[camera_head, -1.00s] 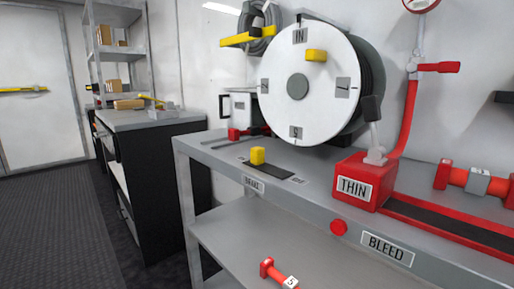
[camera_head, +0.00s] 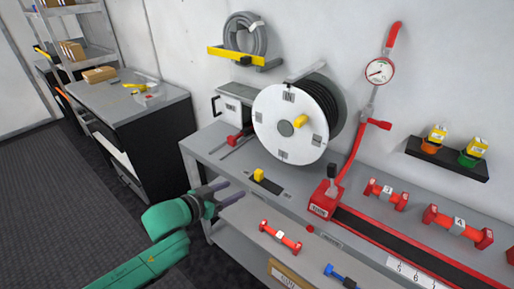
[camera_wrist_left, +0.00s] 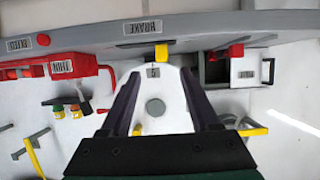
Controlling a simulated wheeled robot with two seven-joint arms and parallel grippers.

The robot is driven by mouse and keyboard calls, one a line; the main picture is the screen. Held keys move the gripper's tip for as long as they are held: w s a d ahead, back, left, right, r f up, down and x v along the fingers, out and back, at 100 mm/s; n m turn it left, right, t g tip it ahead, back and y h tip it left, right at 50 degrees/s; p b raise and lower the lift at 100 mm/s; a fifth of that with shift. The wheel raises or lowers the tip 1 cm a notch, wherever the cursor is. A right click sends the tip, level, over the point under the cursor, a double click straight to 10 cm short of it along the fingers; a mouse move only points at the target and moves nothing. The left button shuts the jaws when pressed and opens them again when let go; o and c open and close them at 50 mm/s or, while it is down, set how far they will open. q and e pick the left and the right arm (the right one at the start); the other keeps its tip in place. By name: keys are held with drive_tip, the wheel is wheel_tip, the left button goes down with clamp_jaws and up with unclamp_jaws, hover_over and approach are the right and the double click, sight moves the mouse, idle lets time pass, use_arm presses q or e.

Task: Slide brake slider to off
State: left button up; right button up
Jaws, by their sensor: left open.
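The brake slider is a yellow knob (camera_head: 259,175) on a dark slot plate (camera_head: 267,184) near the front edge of the grey bench, below the white reel (camera_head: 289,123). In the left wrist view the yellow knob (camera_wrist_left: 161,52) shows inverted beside the BRAKE label (camera_wrist_left: 143,27), ahead of the fingertips and roughly between their lines. My left gripper (camera_head: 236,189) is open and empty, in front of the bench edge, left of and slightly lower than the knob, apart from it. Its two dark fingers (camera_wrist_left: 160,76) are spread in the wrist view. My right gripper is out of view.
A red-knobbed slider (camera_head: 233,139) lies behind and left of the knob. The red THIN block (camera_head: 321,205) with its lever stands to the right. A lower shelf holds a red fitting (camera_head: 281,235). The bench edge lies between gripper and knob.

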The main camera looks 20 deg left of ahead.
sight(256, 175)
use_arm(q)
drive_tip(key=x, duration=0.4)
drive_tip(key=r+x, duration=0.1)
drive_tip(key=x, duration=0.9)
drive_tip(key=shift+w+d+r, duration=0.1)
drive_tip(key=shift+w+r, duration=0.15)
drive_tip(key=shift+w, duration=0.35)
drive_tip(key=shift+s, duration=0.1)
clamp_jaws()
